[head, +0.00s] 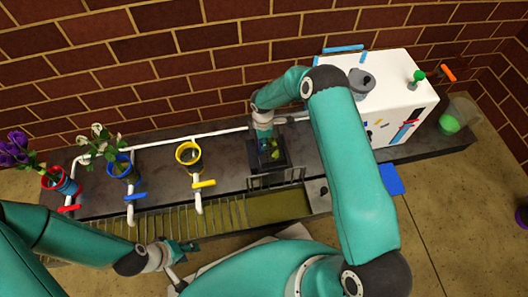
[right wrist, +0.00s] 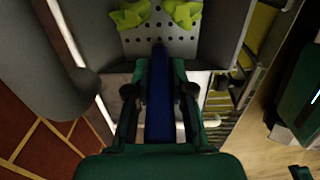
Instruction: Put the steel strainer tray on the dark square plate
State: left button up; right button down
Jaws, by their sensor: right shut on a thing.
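The steel strainer tray (right wrist: 160,44) shows in the right wrist view as a light, perforated floor with yellow-green pieces on it. A blue handle-like bar (right wrist: 159,105) runs from it down between my right fingers. My right gripper (right wrist: 160,78) is shut on this bar. In the head view my right gripper (head: 264,138) points down at a dark square plate (head: 284,158), with yellow-green bits showing there. The gripper hides much of the tray, and I cannot tell whether the tray touches the plate. My left gripper (head: 182,248) is low at the front, away from both; its jaw opening is unclear.
Red, blue (head: 124,170) and yellow pots (head: 189,156) with taps stand along a white pipe on the left. A white machine (head: 390,85) stands on the right. A slatted grate (head: 170,222) and yellow-green strip (head: 275,205) run along the front. A brick wall is behind.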

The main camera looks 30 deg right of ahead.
jog(key=shift+f+b, duration=0.9)
jog(key=shift+f, duration=2.05)
jog(key=shift+f, duration=0.15)
jog(key=c, duration=1)
grip_release()
